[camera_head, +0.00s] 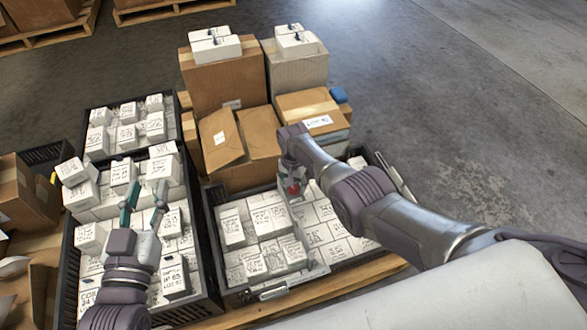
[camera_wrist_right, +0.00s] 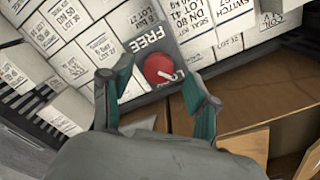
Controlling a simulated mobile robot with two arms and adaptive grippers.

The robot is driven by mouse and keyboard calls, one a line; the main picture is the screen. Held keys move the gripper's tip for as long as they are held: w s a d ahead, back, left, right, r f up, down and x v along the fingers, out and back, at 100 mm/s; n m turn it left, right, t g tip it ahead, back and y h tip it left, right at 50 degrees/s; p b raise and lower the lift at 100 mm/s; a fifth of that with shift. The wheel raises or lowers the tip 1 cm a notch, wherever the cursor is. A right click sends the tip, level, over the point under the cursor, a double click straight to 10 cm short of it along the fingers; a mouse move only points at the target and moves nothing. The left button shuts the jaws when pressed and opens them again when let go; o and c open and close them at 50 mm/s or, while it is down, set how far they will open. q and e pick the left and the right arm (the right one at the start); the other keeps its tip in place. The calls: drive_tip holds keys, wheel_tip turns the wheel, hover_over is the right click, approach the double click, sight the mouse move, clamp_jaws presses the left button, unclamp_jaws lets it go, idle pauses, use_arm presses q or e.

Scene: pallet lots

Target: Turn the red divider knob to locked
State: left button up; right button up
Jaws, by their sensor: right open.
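The red divider knob (camera_wrist_right: 156,65) sits on a dark grey plate (camera_wrist_right: 183,42) in the right wrist view. The plate reads FREE above the knob; letters starting "LO" beside it are partly hidden. A white mark on the knob runs right and slightly down, toward those letters. My right gripper (camera_wrist_right: 158,76) is open, with one finger on each side of the knob and visible gaps. In the head view a bit of the red knob (camera_head: 293,188) shows beneath the right wrist. My left gripper (camera_head: 145,196) is open and empty above white boxes in the left crate.
White labelled boxes (camera_head: 266,220) fill the black crate around the knob. Brown cartons (camera_head: 225,80) stand behind it, and an open carton flap (camera_wrist_right: 245,145) lies close to the right gripper. Another black crate (camera_head: 205,270) of boxes is at left. Floor at right is clear.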

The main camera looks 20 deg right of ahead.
sight(294, 188)
wheel_tip(294, 188, up, 11)
idle(0.4)
idle(0.4)
